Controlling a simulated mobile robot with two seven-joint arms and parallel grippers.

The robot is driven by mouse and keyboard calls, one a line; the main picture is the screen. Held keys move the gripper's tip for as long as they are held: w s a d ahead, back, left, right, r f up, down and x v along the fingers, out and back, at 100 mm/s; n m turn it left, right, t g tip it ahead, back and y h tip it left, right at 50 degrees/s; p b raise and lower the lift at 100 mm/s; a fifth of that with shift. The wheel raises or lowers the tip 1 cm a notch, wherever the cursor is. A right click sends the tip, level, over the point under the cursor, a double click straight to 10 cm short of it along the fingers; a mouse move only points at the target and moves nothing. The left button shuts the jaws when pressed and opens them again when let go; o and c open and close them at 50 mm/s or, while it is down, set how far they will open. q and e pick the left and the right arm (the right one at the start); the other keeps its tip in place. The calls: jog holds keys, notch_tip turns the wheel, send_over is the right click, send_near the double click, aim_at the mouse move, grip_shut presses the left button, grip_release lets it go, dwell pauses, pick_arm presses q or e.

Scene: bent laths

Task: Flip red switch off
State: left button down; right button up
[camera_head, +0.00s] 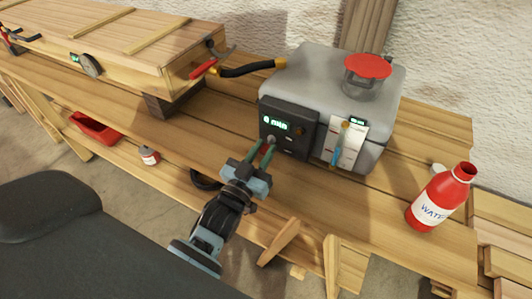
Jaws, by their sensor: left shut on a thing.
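A grey metal box (330,70) with a red cap (368,66) stands on the wooden bench. Its dark control panel (290,120) has a lit green display (275,123) and a small reddish-brown round part (300,132) right of the display. My left gripper (268,147) reaches up to the panel from below. Its two green fingers are shut on a small grey knob (271,139) under the display. The fingers hide part of the panel there. I cannot make out a clearly red switch or its position. My right gripper is not in view.
A long wooden box (130,50) with clamps lies at the left, joined to the grey box by a black hose (245,70). A red water bottle (440,198) stands at the right. A red tray (95,128) and small can (149,155) lie on the lower shelf.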

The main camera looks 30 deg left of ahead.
pick_arm(q)
jog(key=shift+f, duration=0.25)
jog(key=shift+r+t+b, duration=0.15)
jog(key=shift+t+b, duration=0.15)
jog(key=c, duration=1.2)
grip_release()
jog(key=shift+c, duration=0.2)
jog(key=shift+s, duration=0.1)
jog(key=v, duration=0.6)
jog(key=shift+s+b, duration=0.2)
jog(key=shift+b, duration=0.1)
jog(key=shift+s+f, duration=0.2)
jog(key=shift+s, duration=0.45)
